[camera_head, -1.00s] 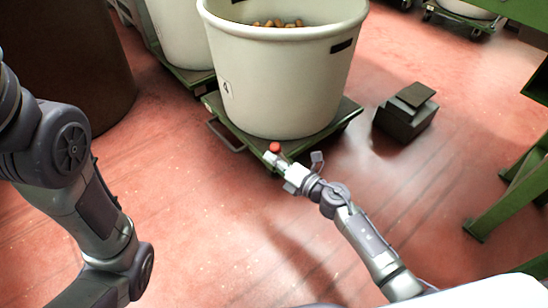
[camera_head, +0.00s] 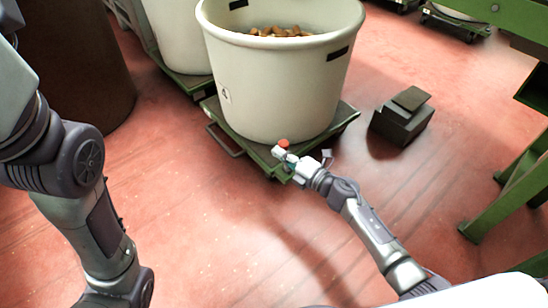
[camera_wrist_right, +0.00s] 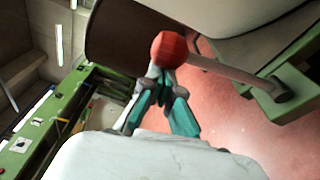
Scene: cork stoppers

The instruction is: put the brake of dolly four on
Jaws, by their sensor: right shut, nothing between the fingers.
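Dolly four (camera_head: 252,152) is a low green platform under a large cream tub (camera_head: 275,85) with a small "4" label on its side. Its brake lever (camera_wrist_right: 230,73) is a grey rod with a red ball knob (camera_head: 284,143), at the dolly's front corner. In the right wrist view the rod runs from a green bracket at right to the red knob (camera_wrist_right: 169,48). My right gripper (camera_head: 281,155) is shut and empty, its teal fingertips (camera_wrist_right: 158,85) right at the knob; whether they touch cannot be told. My left arm shows at left; its gripper is out of view.
A dark box (camera_head: 402,117) stands on the red floor right of the dolly. Another tub on a green dolly (camera_head: 188,82) is close behind at left, beside a brown cylinder (camera_head: 85,60). A green frame (camera_head: 510,190) stands at right. The front floor is clear.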

